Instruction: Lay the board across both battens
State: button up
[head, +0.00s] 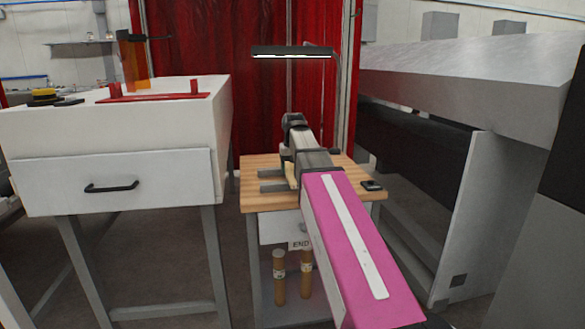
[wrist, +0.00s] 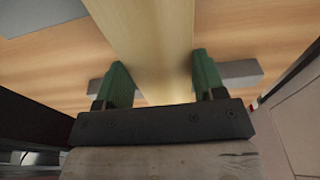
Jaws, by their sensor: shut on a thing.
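The board (wrist: 152,40) is a pale wooden strip. It runs between the green fingers of my gripper (wrist: 161,78), which is shut on it. In the head view a small part of the board (head: 290,173) shows beside my gripper (head: 294,160); my arm hides the rest. Two grey battens lie on the wooden tabletop: the far batten (head: 271,174) and the near batten (head: 273,187), left of my arm. In the wrist view one batten (wrist: 243,74) shows on both sides of the fingers, below the board. I cannot tell whether the board touches the battens.
The small wooden table (head: 258,203) carries a dark small device (head: 371,185) at its right. A white cabinet (head: 110,150) stands to the left, a large grey machine (head: 470,85) to the right. A lamp (head: 291,52) hangs above, before a red curtain (head: 225,30).

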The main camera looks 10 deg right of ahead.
jog(key=o, duration=1.1)
jog(key=shift+c, duration=0.2)
notch_tip(320, 180, up, 11)
jog(key=s, duration=0.1)
jog(key=shift+s+f, duration=0.15)
